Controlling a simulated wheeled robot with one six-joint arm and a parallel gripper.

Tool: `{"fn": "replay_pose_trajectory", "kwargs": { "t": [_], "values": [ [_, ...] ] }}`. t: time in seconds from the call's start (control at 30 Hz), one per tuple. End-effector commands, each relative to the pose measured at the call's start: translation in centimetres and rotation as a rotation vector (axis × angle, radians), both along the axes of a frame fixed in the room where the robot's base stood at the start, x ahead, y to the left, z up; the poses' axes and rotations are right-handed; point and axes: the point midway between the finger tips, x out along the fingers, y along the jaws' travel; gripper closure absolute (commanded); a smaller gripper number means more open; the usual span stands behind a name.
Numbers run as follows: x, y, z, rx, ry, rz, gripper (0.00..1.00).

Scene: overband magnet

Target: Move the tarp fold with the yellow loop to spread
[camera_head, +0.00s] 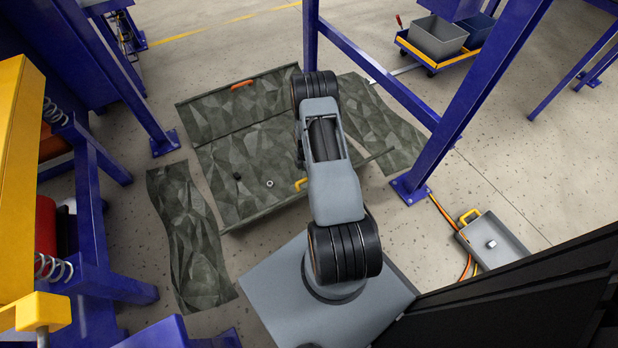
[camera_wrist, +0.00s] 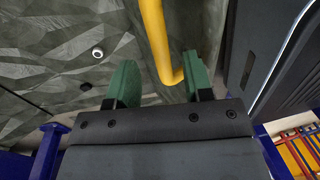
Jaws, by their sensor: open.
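The dark grey-green tarp (camera_head: 240,160) lies on the floor in crumpled panels. The yellow loop (camera_head: 300,184) stands at its front fold, partly hidden behind my arm. In the wrist view the yellow loop (camera_wrist: 156,38) reaches down between the two green fingers of my gripper (camera_wrist: 160,82). The fingers are open, one on each side of the bar, with gaps visible. My gripper is hidden by my arm in the head view. An orange loop (camera_head: 242,84) lies at the tarp's far fold.
A pale ring (camera_head: 269,184) and a small dark piece (camera_head: 237,176) lie on the tarp. Blue frame posts (camera_head: 410,186) stand right and left. A grey tray with a yellow handle (camera_head: 495,243) and orange cables (camera_head: 440,210) lie at right. A cart with bins (camera_head: 437,38) stands behind.

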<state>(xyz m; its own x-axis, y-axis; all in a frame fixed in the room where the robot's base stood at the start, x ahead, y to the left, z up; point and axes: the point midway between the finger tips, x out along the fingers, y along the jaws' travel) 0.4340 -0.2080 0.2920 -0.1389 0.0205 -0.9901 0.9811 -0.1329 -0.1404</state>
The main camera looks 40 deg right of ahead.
Motion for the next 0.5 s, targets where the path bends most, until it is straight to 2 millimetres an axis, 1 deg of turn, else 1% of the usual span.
{"fn": "replay_pose_trajectory", "kwargs": {
  "t": [0.03, 0.2, 0.33, 0.5],
  "values": [
    [-0.1, 0.0, -1.0, 0.000, 0.000, -0.001, 0.53],
    [-0.3, 0.0, -2.5, 0.000, -0.001, -0.001, 0.53],
    [-0.4, 0.1, -3.1, 0.000, -0.001, -0.001, 0.53],
    [-0.4, 0.0, -3.2, 0.000, -0.001, -0.001, 0.53]
  ]
}}
